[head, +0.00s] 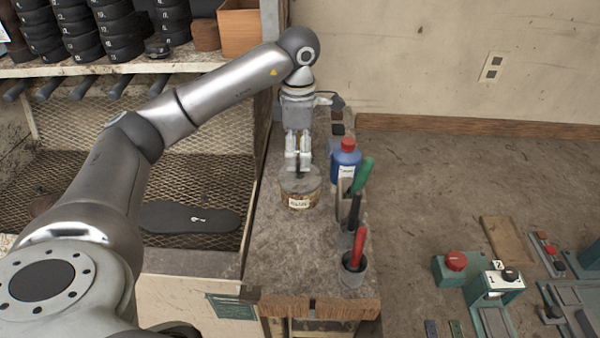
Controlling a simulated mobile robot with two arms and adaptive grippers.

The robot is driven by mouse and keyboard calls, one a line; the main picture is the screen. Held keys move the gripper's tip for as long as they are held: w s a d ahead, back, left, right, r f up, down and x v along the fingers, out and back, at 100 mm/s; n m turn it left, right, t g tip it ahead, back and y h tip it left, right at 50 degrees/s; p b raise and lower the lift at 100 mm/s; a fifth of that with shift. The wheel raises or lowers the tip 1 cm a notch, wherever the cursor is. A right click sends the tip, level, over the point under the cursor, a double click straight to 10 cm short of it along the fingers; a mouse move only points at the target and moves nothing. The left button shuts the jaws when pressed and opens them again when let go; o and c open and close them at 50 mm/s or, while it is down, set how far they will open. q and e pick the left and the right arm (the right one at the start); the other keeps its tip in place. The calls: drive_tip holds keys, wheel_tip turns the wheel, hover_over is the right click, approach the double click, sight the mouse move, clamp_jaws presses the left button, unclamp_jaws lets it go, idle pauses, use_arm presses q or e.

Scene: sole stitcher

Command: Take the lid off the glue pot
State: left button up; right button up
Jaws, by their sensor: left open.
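The glue pot (299,202) is a short round tin with a pale label, standing on the narrow grey bench. Its lid (291,184) is a grey disc on top, partly hidden by my left gripper (298,172). The left gripper points down from above, with its fingertips at or just over the middle of the lid. It is open. A small dark piece shows between the fingertips, perhaps a knob on the lid. Whether the fingers touch it I cannot tell. My right gripper is not in view.
A blue bottle with a red cap (345,160) stands just right of the pot. Tools with green, black and red handles (359,247) stand in cups along the bench's right edge. A black sole (190,217) lies on the mesh rack at left. The front bench (285,270) is clear.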

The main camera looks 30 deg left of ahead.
sight(300, 172)
use_arm(q)
wheel_tip(300, 172, down, 4)
drive_tip(key=shift+w+f+p, duration=0.1)
drive_tip(key=shift+p, duration=0.85)
drive_tip(key=shift+f, duration=0.3)
drive_tip(key=shift+c, duration=0.5)
clamp_jaws()
